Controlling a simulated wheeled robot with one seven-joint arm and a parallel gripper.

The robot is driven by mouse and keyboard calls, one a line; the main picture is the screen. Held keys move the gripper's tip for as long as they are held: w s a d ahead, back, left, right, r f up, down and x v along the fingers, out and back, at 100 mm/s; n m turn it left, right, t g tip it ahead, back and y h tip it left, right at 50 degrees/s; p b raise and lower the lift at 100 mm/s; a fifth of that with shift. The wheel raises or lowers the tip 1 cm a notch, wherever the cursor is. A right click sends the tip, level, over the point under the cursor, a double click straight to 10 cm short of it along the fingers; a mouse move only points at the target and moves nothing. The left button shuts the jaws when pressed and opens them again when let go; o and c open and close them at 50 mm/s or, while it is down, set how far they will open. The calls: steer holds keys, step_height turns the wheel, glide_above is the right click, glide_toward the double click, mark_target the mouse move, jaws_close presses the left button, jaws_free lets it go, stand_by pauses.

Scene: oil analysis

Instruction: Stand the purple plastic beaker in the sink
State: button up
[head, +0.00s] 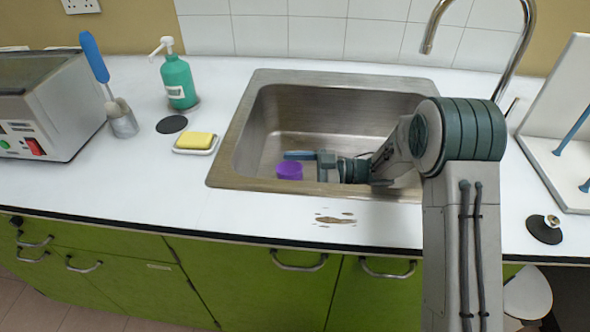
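The purple plastic beaker (289,171) is low inside the steel sink (258,150), toward its front left. Its purple top shows, and its lower part is hidden by the sink's front rim. My arm reaches into the sink from the right. My gripper (302,160) points left, and one finger shows along the far side of the beaker. The other finger is not clearly visible. I cannot tell whether the gripper touches or grips the beaker, nor whether the beaker rests on the sink floor.
A curved tap (522,45) stands behind the sink at the right. A yellow sponge on a dish (196,142) and a green soap bottle (179,82) stand to the left. A white rack (555,125) is at the right. A brown stain (335,219) marks the front counter.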

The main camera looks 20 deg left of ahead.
steer(key=shift+s+d+f, duration=0.1)
steer(key=shift+s+f, duration=0.05)
steer(key=shift+f, duration=0.55)
steer(key=shift+r, duration=0.25)
steer(key=p+v, duration=0.1)
steer(key=v, duration=0.6)
steer(key=shift+w+d+r, duration=0.15)
steer(key=shift+w+r, duration=0.2)
steer(key=shift+r, duration=0.1)
steer(key=shift+r, duration=0.1)
